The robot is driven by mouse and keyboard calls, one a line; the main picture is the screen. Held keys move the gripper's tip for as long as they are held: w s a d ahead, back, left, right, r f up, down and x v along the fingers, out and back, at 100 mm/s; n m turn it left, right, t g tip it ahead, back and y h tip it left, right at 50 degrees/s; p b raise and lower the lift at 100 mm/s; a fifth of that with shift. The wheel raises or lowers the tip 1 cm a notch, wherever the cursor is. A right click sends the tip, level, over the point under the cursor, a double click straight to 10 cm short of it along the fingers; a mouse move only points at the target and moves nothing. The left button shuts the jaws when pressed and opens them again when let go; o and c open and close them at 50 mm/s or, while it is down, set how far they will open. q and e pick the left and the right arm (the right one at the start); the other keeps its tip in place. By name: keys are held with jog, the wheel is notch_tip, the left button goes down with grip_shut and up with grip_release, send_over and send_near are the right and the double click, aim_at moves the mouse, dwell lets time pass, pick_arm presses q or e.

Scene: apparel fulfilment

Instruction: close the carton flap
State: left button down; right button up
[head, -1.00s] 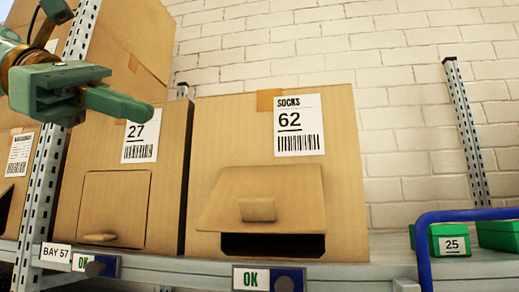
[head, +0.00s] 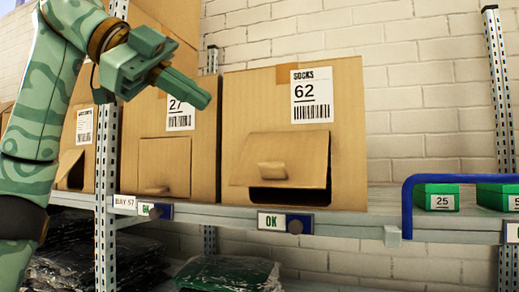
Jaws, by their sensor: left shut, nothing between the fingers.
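The socks carton marked 62 (head: 345,155) stands on the shelf, right of the middle. Its front flap (head: 300,153) is hinged at the top and tilts outward, with a dark opening below it. A small tab (head: 272,170) sticks out from the flap. My left gripper (head: 200,93) is shut and empty. It shows in front of carton 27, up and to the left of the flap and apart from it. My right gripper is not in view.
Carton 27 (head: 205,150) stands close on the left, its flap (head: 164,166) flush. A metal upright (head: 107,170) is further left. A blue rail (head: 407,200) and green boxes (head: 436,190) are at the right. The shelf between is clear. Bagged clothes (head: 228,272) lie below.

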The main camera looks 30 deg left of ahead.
aim_at(279, 163)
pick_arm(q)
jog(key=x, duration=0.4)
jog(key=a+x, duration=0.1)
jog(key=x, duration=0.3)
jog(key=f+x, duration=0.1)
jog(key=x, duration=0.3)
jog(key=shift+w+a+f+p, duration=0.15)
jog(key=shift+w+a+p, duration=0.1)
jog(key=shift+p, duration=0.15)
jog(key=shift+d+f, duration=0.1)
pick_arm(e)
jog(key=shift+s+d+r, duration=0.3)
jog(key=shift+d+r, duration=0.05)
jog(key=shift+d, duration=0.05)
pick_arm(q)
jog(key=shift+w, duration=0.15)
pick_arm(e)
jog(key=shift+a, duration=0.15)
